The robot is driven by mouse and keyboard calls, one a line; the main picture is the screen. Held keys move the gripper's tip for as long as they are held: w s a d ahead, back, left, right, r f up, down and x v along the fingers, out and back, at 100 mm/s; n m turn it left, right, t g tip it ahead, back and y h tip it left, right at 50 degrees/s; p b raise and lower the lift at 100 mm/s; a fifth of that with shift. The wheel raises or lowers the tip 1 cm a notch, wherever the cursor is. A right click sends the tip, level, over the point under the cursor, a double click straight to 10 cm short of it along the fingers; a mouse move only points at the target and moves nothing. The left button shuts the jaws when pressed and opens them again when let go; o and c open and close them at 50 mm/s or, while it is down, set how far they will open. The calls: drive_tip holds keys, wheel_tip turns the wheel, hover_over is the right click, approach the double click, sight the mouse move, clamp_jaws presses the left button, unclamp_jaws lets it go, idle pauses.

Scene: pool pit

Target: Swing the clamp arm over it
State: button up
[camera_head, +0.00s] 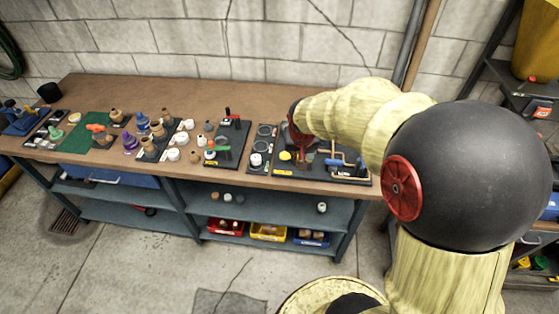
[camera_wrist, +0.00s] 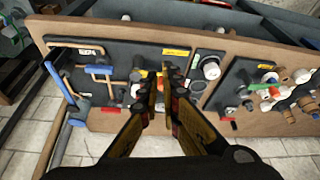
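The clamp arm appears to be the tan, blue-ended bar (camera_wrist: 100,72) on a dark board (camera_wrist: 120,56) at the left of the wrist view. In the head view the same board (camera_head: 283,172) is at the table's right end, with a blue-and-tan linkage (camera_head: 345,163) at its right. My gripper (camera_wrist: 162,82) is over the board, to the right of the bar and apart from it. Its fingers stand close together with a narrow gap. The fingers hide part of the board.
A neighbouring board with round white parts (camera_wrist: 210,68) lies right of my gripper in the wrist view. Further boards with bottles, knobs and a green mat (camera_head: 84,136) fill the table's left. Bare tabletop (camera_head: 180,98) runs along the back, beside the block wall (camera_head: 190,40).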

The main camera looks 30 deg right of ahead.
drive_tip(key=shift+d, duration=0.2)
clamp_jaws()
drive_tip(key=shift+a, duration=0.15)
drive_tip(key=w+d+f+b, duration=0.2)
drive_tip(key=w+d+f, duration=0.1)
drive_tip(key=w+f, duration=0.4)
wheel_tip(320, 180, down, 2)
drive_tip(key=shift+d+f, duration=0.2)
drive_tip(key=shift+f, duration=0.05)
